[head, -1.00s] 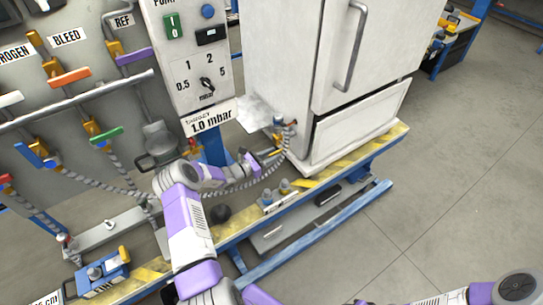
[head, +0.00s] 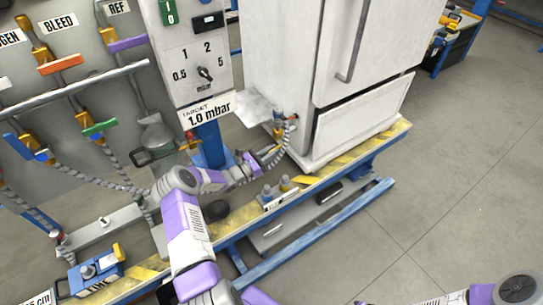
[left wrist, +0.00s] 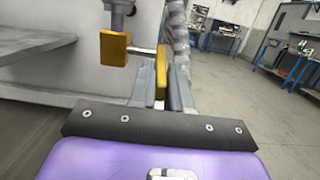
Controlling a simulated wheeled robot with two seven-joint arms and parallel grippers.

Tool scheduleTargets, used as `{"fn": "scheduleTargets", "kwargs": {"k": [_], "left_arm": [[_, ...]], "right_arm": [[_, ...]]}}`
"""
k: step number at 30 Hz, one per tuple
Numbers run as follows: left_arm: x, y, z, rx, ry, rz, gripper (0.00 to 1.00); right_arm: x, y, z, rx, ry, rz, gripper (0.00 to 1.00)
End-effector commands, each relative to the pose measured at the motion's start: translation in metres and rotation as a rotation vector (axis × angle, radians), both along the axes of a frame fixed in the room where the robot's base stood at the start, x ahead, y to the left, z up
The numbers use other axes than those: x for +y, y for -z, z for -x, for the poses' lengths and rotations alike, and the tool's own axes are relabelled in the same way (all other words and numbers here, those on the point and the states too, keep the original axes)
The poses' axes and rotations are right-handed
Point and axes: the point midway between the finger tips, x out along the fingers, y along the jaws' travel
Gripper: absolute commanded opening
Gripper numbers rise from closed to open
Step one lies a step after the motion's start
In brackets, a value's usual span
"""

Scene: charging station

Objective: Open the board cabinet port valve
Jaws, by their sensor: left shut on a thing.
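The white board cabinet (head: 282,60) stands on a blue and yellow-striped bench. Its port valve (head: 279,126) is a small yellow fitting low on the cabinet's left side, with a grey ribbed hose beside it. My left gripper (head: 262,157) is at this valve, and its jaws are small and partly hidden in the head view. In the left wrist view, a yellow valve body (left wrist: 114,48) has a stem leading to a flat yellow handle (left wrist: 164,75). My left gripper (left wrist: 161,92) is shut on that handle. My right gripper is not in view.
A control panel with a pressure dial (head: 205,73) and a "1.0 mbar" sign (head: 208,110) stands left of the cabinet. Further left are colored valve handles on a grey wall panel. Small fittings (head: 276,192) sit on the bench front. The floor at right is clear.

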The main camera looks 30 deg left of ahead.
Motion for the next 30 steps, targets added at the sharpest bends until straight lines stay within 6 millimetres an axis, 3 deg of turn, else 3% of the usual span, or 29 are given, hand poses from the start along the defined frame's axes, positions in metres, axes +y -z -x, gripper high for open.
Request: {"fn": "scheduleTargets", "kwargs": {"k": [1, 3, 9, 18, 30], "left_arm": [[0.000, 0.012, 0.000, -0.034, -0.001, 0.017, 0.00], [-0.001, 0.016, -0.001, -0.084, -0.001, 0.037, 0.00], [-0.002, 0.023, -0.004, -0.215, -0.003, 0.092, 0.00], [-0.004, 0.028, -0.008, -0.352, -0.002, 0.147, 0.00], [-0.004, 0.030, -0.010, -0.402, 0.000, 0.168, 0.00]], "right_arm": [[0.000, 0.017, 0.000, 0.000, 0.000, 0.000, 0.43], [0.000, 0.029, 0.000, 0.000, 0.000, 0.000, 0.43], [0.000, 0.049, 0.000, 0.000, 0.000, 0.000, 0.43], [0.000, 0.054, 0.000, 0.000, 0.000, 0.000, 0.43], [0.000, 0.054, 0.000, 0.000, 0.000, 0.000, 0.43]]}}
